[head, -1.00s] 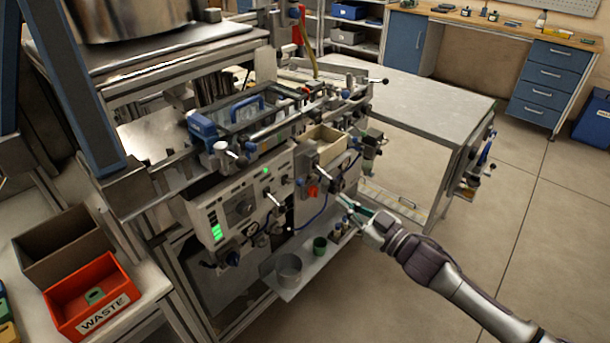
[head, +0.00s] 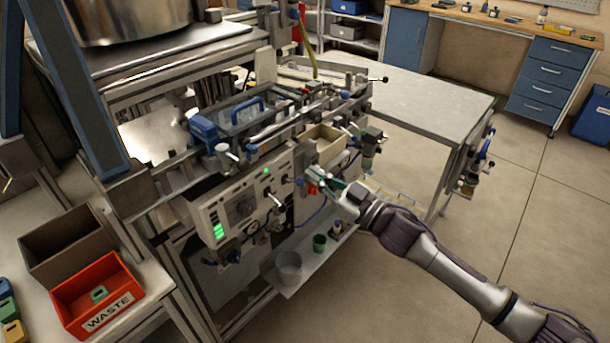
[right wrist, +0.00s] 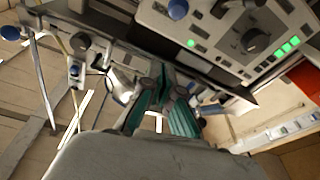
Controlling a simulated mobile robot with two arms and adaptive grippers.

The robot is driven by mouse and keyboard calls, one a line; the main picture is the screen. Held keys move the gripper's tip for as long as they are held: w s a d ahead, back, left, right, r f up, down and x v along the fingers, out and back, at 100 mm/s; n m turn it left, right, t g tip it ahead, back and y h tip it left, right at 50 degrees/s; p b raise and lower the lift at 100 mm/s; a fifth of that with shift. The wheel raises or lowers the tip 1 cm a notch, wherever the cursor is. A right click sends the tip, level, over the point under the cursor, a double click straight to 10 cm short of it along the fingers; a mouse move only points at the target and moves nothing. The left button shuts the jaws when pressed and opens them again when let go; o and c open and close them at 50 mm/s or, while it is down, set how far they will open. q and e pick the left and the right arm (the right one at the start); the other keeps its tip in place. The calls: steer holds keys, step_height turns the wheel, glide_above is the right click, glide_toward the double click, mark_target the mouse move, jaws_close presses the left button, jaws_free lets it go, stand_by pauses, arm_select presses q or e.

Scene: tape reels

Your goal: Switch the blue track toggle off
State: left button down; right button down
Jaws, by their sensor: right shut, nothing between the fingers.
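The machine's grey control panel (head: 245,205) faces front, with a dial, green lights and small levers. Several blue-knobbed controls show; I cannot tell for sure which is the blue track toggle. One blue knob (head: 285,179) sits at the panel's right end, and a blue-tipped lever (head: 232,256) is below the panel. My right gripper (head: 334,184), with green finger pads, is shut and empty just right of the panel, close to a red part (head: 312,188). In the right wrist view its fingers (right wrist: 163,88) are together and the panel (right wrist: 230,40) appears upside down. My left gripper is not in view.
A beige tray (head: 322,142) sits above the gripper. A low shelf holds a grey cup (head: 288,267) and a green cup (head: 319,243). A red WASTE bin (head: 100,296) stands at left. A grey table (head: 420,100) is behind; the floor at right is clear.

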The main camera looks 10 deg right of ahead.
mark_target(295, 181)
steer(key=w+a+f, duration=0.2)
steer(key=w+f, duration=0.1)
steer(key=shift+w+f+p, duration=0.1)
steer(key=shift+w+p, duration=0.05)
steer(key=shift+p, duration=0.25)
